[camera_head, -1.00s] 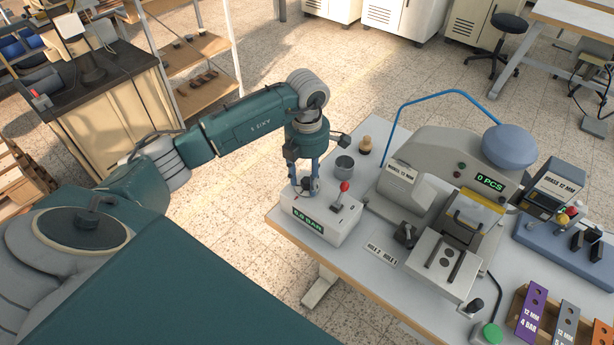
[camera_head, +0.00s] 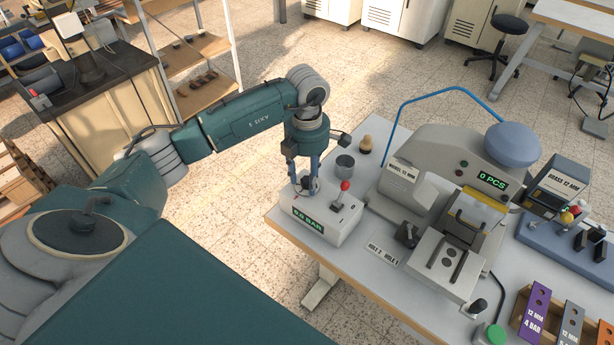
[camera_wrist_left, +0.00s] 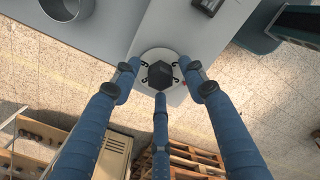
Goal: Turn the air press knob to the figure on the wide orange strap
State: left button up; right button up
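The air press box (camera_head: 325,222) stands at the table's left corner, with a red-tipped lever (camera_head: 344,186) on top. Its green display (camera_head: 308,220) seems to read 5.5 BAR, the digits small. In the left wrist view the dark, faceted knob (camera_wrist_left: 160,74) sits on a pale round dial. My left gripper (camera_head: 306,187) is lowered over it; in the wrist view its three fingers stand around the knob with gaps, spread open. An orange strap (camera_head: 604,327) is partly visible at the lower right edge; its figure is cut off. My right gripper is out of view.
A grey cup (camera_head: 345,165) and a wooden-topped stamp (camera_head: 366,144) stand behind the box. The stamping press (camera_head: 450,170) is to the right. A purple strap (camera_head: 534,312) reading 12 MM 4 BAR and a grey strap (camera_head: 567,322) stand in a wooden rack.

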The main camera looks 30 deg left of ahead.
aim_at(307, 179)
pick_arm(q)
notch_tip(307, 179, up, 12)
dwell(0.6)
dwell(0.5)
